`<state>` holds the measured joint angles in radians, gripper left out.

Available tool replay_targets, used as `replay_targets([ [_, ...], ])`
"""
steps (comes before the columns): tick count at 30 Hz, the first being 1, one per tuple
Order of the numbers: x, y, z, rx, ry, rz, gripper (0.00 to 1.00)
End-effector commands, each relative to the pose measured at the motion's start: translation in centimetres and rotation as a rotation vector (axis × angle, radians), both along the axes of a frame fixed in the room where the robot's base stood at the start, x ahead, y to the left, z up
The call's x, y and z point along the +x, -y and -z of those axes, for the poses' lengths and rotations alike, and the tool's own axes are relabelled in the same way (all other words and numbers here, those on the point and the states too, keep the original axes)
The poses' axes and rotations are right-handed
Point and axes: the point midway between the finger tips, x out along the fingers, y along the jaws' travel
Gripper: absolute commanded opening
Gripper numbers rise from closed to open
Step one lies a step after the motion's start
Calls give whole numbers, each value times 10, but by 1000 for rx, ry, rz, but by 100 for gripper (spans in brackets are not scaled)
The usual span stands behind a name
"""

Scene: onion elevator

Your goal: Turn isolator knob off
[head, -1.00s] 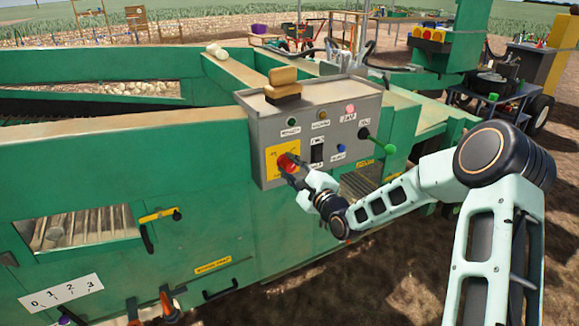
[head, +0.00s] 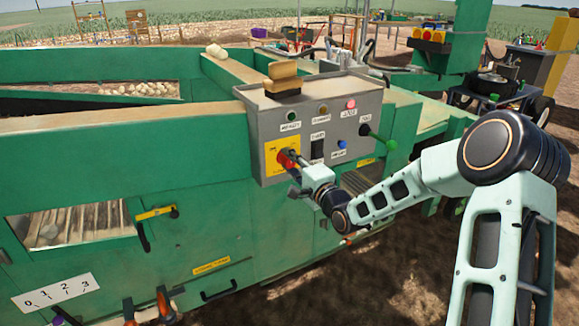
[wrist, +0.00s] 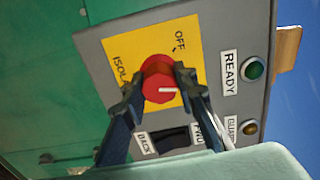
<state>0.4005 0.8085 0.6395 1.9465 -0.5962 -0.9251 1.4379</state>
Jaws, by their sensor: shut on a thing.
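The isolator knob (wrist: 158,84) is red and round, on a yellow plate (wrist: 120,45) marked ISOLA... and OFF. A white line on the knob lies level in the wrist view and does not point at the OFF mark. My gripper (wrist: 155,85) is shut on the knob, one finger on each side. In the head view the red knob (head: 284,155) shows at the lower left of the grey control box (head: 320,103), partly hidden by my gripper (head: 292,160).
The box carries a black rocker switch (wrist: 172,140), a green READY lamp (wrist: 254,68), a lit red lamp (head: 351,103), a blue button (head: 342,144) and a green-knobbed lever (head: 391,144). The green machine side (head: 190,245) spreads below.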

Motion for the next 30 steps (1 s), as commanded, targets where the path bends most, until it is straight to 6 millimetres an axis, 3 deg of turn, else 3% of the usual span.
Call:
replay_targets([
  [30,-1,-2,1,-745,505,-1,2],
])
